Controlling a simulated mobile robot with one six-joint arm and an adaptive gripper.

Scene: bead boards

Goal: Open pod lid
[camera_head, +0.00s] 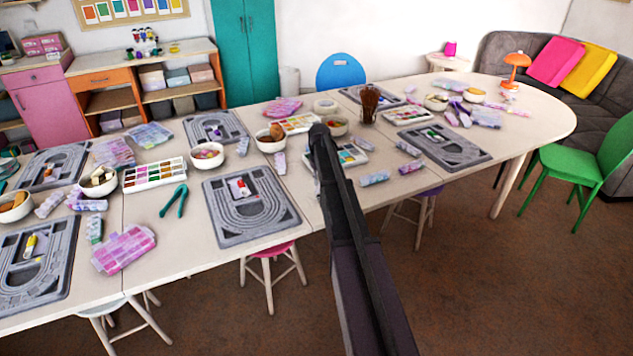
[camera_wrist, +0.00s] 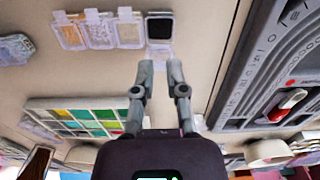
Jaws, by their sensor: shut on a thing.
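A row of small clear pods (camera_wrist: 99,32) lies on the table near the top of the wrist view. The pod at its right end (camera_wrist: 159,27) has dark contents, and its clear lid (camera_wrist: 160,49) stands out from it toward me. My gripper (camera_wrist: 161,65) has its two fingertips at this lid, one on each side, and is shut on it. The other pods hold pale beads, and their lids look closed. In the head view my dark arm reaches over the table and hides the fingertips and most of this row.
A grey bead board (camera_wrist: 268,70) with a red and white item (camera_wrist: 288,105) lies right of my gripper in the wrist view. A white palette (camera_wrist: 78,116) is at left. In the head view, bowls (camera_head: 271,143), more boards (camera_head: 437,145) and green pliers (camera_head: 174,201) crowd the table.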

